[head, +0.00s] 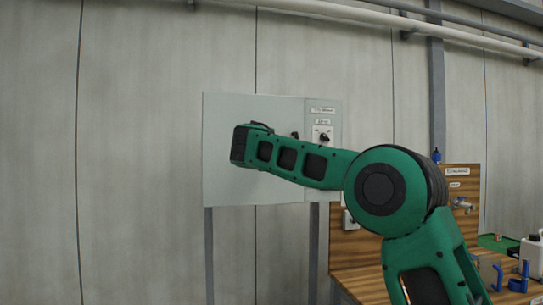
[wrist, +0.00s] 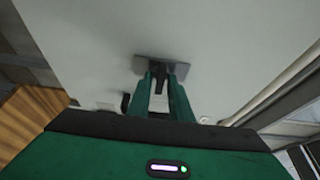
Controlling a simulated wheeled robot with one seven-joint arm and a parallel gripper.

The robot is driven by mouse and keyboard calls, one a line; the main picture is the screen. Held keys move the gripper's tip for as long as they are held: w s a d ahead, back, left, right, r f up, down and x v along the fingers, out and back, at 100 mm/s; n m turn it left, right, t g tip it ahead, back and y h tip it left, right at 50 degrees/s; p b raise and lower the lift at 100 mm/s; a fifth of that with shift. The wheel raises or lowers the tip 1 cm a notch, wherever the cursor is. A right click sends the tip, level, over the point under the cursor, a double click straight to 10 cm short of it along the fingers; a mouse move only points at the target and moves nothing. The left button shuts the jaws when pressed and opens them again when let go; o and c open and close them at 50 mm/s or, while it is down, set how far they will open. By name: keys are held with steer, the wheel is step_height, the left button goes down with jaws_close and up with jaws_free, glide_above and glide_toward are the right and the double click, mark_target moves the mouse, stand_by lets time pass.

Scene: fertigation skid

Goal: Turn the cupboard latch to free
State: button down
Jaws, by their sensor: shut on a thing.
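In the wrist view my gripper (wrist: 161,74) reaches up to a pale panel, its two green fingers closed on a dark lever (wrist: 158,84). The lever stands on a small grey plate (wrist: 180,69) fixed to the panel; it appears to be the cupboard latch. Its exact angle is hard to tell between the fingers. In the head view my arm lies across the pale grey cupboard front (head: 225,112), and its wrist end hides the fingers and the latch.
A wooden bench (head: 358,284) with a blue-handled item (head: 520,278) and a white container (head: 533,250) stands at lower right. The left wall is clear.

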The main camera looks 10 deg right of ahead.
steer(key=shift+d+f+m, duration=0.2)
steer(key=shift+m, duration=0.1)
steer(key=c, duration=1.8)
jaws_free()
steer(key=shift+c, duration=0.2)
steer(key=shift+r, duration=0.1)
steer(key=shift+a, duration=0.1)
steer(key=v, duration=1)
steer(key=shift+s+a, duration=0.15)
steer(key=shift+s, duration=0.05)
